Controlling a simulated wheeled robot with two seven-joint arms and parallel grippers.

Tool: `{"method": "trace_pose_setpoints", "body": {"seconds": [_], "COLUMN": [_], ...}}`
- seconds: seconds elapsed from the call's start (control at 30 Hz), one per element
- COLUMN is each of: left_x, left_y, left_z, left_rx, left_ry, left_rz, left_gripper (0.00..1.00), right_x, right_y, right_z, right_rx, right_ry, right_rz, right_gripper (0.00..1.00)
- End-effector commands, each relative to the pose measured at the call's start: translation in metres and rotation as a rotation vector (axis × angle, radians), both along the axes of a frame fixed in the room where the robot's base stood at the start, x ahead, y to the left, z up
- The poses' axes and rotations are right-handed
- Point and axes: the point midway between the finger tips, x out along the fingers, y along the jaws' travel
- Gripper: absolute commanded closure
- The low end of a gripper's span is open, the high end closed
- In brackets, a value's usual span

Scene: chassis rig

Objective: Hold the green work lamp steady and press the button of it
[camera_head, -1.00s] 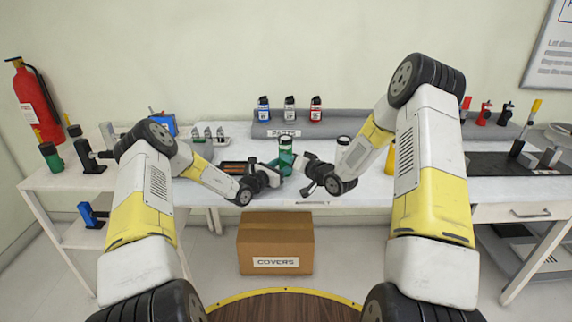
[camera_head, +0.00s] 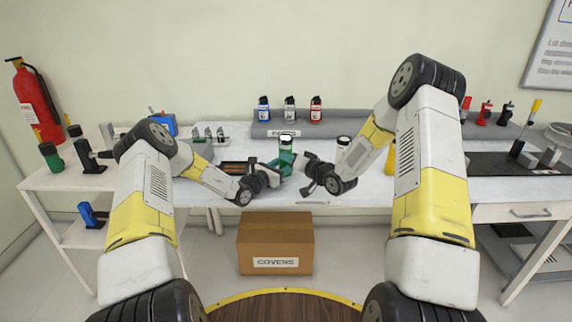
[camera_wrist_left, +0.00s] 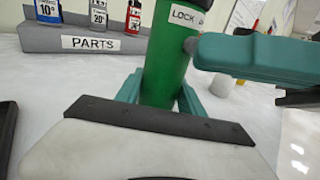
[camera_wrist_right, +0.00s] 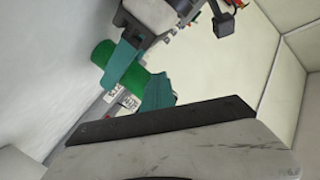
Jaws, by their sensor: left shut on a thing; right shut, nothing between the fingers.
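In the left wrist view the green lamp body (camera_wrist_left: 166,70) rises between the teal fingers, with a partly visible "LOCK" label. My right gripper (camera_head: 299,160) is shut and empty, coming from the right. In the left wrist view its teal fingertips (camera_wrist_left: 197,48) meet the lamp's side at a small grey part, probably the button, mostly hidden. The right wrist view also shows the lamp (camera_wrist_right: 103,54) beside the fingers.
A grey PARTS shelf (camera_head: 262,131) with blue, white and red bottles stands behind the lamp. A COVERS box (camera_head: 275,240) is on the floor below.

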Motion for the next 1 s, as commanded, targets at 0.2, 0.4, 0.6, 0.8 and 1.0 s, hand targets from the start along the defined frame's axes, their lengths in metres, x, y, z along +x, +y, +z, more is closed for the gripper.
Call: {"method": "trace_pose_setpoints", "body": {"seconds": [0.2,0.4,0.6,0.8,1.0], "left_x": [0.0,0.0,0.0,0.0,0.0], "left_y": [0.0,0.0,0.0,0.0,0.0], "left_z": [0.0,0.0,0.0,0.0,0.0], "left_rx": [-0.001,-0.001,-0.001,-0.001,-0.001], "left_ry": [-0.001,-0.001,-0.001,-0.001,-0.001], "left_rz": [0.0,0.0,0.0,0.0,0.0], "left_gripper": [1.0,1.0,1.0,1.0,1.0], "right_x": [-0.01,-0.012,-0.016,-0.036,-0.056], "right_y": [0.0,0.001,0.002,0.004,0.006], "right_z": [0.0,0.0,0.0,0.001,0.0], "right_rx": [0.0,0.0,0.001,0.001,0.001], "right_ry": [0.001,0.0,0.001,0.002,0.002], "right_rz": [-0.001,0.0,0.0,0.0,0.0], "right_gripper": [1.0,1.0,1.0,1.0,1.0]}}
